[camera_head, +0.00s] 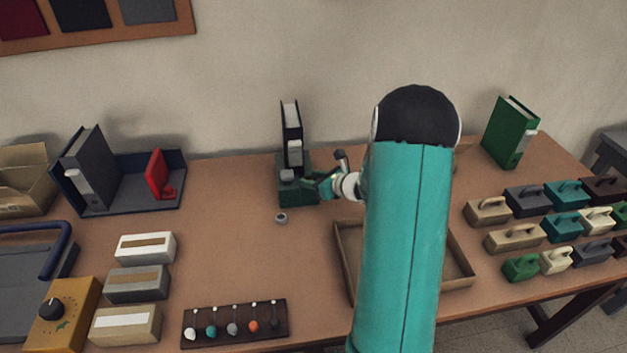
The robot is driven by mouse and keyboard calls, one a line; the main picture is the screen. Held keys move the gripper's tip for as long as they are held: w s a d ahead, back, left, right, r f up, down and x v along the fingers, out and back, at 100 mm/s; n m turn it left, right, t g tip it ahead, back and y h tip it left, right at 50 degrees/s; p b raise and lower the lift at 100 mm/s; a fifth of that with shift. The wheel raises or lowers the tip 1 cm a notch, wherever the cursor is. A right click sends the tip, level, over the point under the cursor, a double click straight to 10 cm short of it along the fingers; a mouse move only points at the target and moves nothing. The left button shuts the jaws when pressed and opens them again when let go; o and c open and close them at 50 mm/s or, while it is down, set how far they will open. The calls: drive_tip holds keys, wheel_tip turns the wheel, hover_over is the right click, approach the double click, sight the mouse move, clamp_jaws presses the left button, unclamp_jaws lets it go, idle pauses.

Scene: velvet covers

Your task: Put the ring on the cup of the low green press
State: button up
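The low green press (296,200) stands on the table near the wall, left of my arm. A pale round part on its top (287,175) looks like its cup. My gripper (318,184) is at the right side of the press, just right of that pale part. It is small and partly dark, so I cannot tell whether its fingers are open or whether they hold anything. A small grey round piece (281,218), perhaps a ring, lies on the table just in front of the press. My arm hides the table to the right.
A shallow wooden tray (345,262) lies partly behind my arm. A dark rack with coloured knobs (235,325) is at the front. Several handled blocks (515,237) stand at right.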

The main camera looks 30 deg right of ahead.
drive_tip(key=v, duration=1.2)
drive_tip(key=s+a+r+n+g+y, duration=0.25)
drive_tip(key=a+r+n, duration=0.25)
drive_tip(key=a+n, duration=0.5)
drive_tip(key=s+a+r+n+g+y, duration=0.15)
drive_tip(key=a+r+n+g, duration=0.35)
drive_tip(key=a, duration=0.8)
drive_tip(key=s+a+r+n+h, duration=0.3)
drive_tip(key=s+n, duration=0.3)
drive_tip(key=n, duration=0.3)
drive_tip(key=s+a+r+n+h, duration=0.3)
drive_tip(key=s+a+n+h, duration=0.1)
drive_tip(key=s+n, duration=0.3)
drive_tip(key=shift+n, duration=1.2)
